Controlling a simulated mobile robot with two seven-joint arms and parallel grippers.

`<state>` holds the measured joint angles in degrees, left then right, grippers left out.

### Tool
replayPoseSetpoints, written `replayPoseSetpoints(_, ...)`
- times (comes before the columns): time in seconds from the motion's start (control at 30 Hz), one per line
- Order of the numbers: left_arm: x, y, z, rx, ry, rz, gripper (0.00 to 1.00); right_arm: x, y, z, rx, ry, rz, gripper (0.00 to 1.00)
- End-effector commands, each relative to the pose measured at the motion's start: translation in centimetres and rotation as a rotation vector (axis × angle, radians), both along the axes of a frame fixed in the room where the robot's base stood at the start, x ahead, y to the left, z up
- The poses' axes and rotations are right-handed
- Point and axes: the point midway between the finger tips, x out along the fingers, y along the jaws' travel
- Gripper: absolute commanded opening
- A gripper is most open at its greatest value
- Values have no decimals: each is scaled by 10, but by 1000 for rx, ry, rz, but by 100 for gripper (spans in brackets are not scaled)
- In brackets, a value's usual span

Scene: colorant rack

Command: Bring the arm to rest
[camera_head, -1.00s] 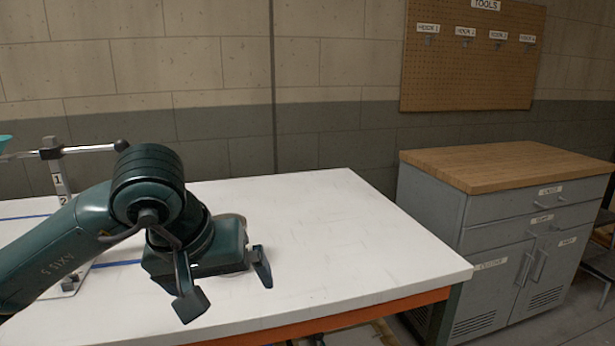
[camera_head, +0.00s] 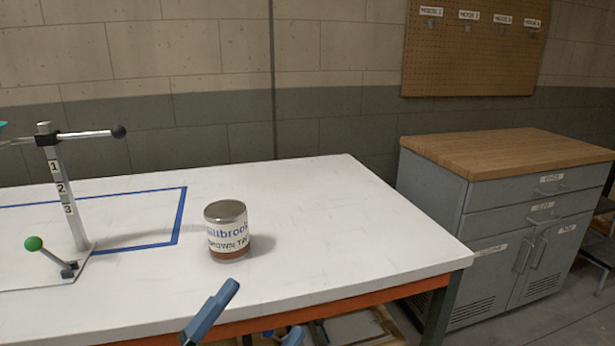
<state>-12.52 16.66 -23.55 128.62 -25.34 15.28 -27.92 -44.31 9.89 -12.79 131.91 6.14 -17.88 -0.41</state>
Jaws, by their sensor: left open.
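My left gripper (camera_head: 262,310) shows only in part at the bottom edge of the head view, in front of the table's near edge. Its two blue-grey fingers stand apart, with nothing seen between them. The rest of my left arm is out of the picture. A can (camera_head: 228,232) with a white label, a brown lower band and a grey lid stands upright on the white table (camera_head: 345,235). The can is clear of the gripper. My right gripper is not in view.
At the left, a stand (camera_head: 64,190) numbered 1 to 3 carries a horizontal bar, with a green-knobbed lever (camera_head: 50,252) by its base. Blue tape (camera_head: 180,215) marks the table. A wood-topped grey cabinet (camera_head: 510,210) stands right. The table's right part is clear.

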Motion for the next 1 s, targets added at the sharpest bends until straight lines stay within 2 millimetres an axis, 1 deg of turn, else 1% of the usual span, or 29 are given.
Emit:
replayPoseSetpoints(0.03,3,15,-31,-104,215,15,100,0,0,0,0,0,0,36)
replayPoseSetpoints(0.07,4,23,-48,-165,327,24,100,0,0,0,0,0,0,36)
replayPoseSetpoints(0.1,4,32,-70,-239,464,34,100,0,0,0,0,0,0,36)
replayPoseSetpoints(0.2,-6,50,-118,-403,748,64,100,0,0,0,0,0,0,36)
replayPoseSetpoints(0.27,-15,57,-143,-484,884,83,100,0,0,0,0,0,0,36)
replayPoseSetpoints(0.3,-22,62,-157,-537,966,95,100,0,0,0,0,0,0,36)
replayPoseSetpoints(0.4,-42,70,-191,-655,1151,128,100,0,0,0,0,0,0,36)
replayPoseSetpoints(0.53,-73,77,-227,-803,1364,175,100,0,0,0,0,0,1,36)
replayPoseSetpoints(0.57,-75,78,-225,-818,1388,182,100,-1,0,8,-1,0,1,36)
replayPoseSetpoints(0.6,-71,77,-214,-801,1382,186,100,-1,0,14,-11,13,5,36)
replayPoseSetpoints(0.77,-70,77,-205,-765,1411,219,100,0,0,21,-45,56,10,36)
replayPoseSetpoints(1.0,-70,79,-185,-703,1469,282,100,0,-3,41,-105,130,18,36)
